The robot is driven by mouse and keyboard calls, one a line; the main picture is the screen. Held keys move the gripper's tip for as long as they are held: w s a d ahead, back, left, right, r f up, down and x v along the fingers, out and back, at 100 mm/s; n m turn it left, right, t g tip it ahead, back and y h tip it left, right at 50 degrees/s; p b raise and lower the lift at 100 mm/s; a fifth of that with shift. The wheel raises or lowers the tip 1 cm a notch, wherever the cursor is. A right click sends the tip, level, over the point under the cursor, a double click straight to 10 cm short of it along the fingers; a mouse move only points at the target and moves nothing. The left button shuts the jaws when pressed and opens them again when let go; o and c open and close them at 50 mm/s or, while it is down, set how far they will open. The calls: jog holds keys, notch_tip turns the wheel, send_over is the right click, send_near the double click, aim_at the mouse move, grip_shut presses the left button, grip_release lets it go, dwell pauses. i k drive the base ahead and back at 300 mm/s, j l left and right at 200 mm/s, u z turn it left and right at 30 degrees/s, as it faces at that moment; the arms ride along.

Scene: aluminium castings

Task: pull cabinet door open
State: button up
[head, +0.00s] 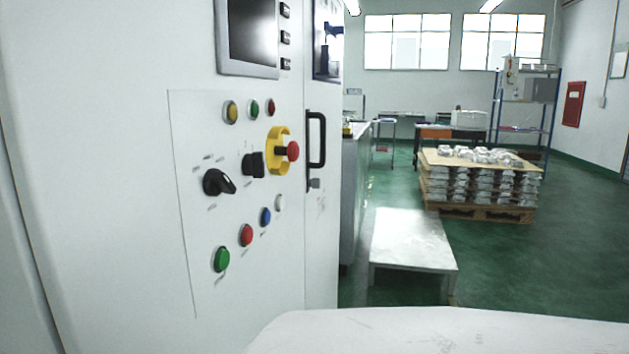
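A tall white cabinet (110,60) fills the left of the head view, with a control panel on its front. At its right side is a narrow white door (322,230) that looks shut flush. A black vertical bar handle (322,140) is fixed to this door, with a small metal lock (315,183) below it. A window (327,40) sits in the door's upper part. My gripper is not in view, and nothing is seen touching the handle.
The panel carries several coloured buttons, a black rotary knob (218,182) and a red emergency stop (292,151) close beside the handle. A low white platform (412,240) stands right of the cabinet. Stacked castings (480,185) sit on a pallet (480,212) beyond. Green floor (560,250) is clear at right.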

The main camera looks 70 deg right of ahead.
aim_at(322, 89)
jog(key=k+l, duration=0.15)
jog(key=k, duration=0.2)
jog(key=k+l, duration=0.15)
jog(key=k, duration=0.2)
jog(key=k+z, duration=0.1)
jog(key=z, duration=0.25)
jog(key=l+z, duration=0.1)
jog(key=z, duration=0.25)
jog(key=k+l+z, duration=0.1)
jog(key=z, duration=0.25)
jog(key=j+z, duration=0.15)
jog(key=z, duration=0.3)
jog(key=j+z, duration=0.1)
jog(key=z, duration=0.35)
jog(key=i+j+z, duration=0.1)
jog(key=i+z, duration=0.3)
jog(key=i+j+z, duration=0.2)
jog(key=z, duration=0.25)
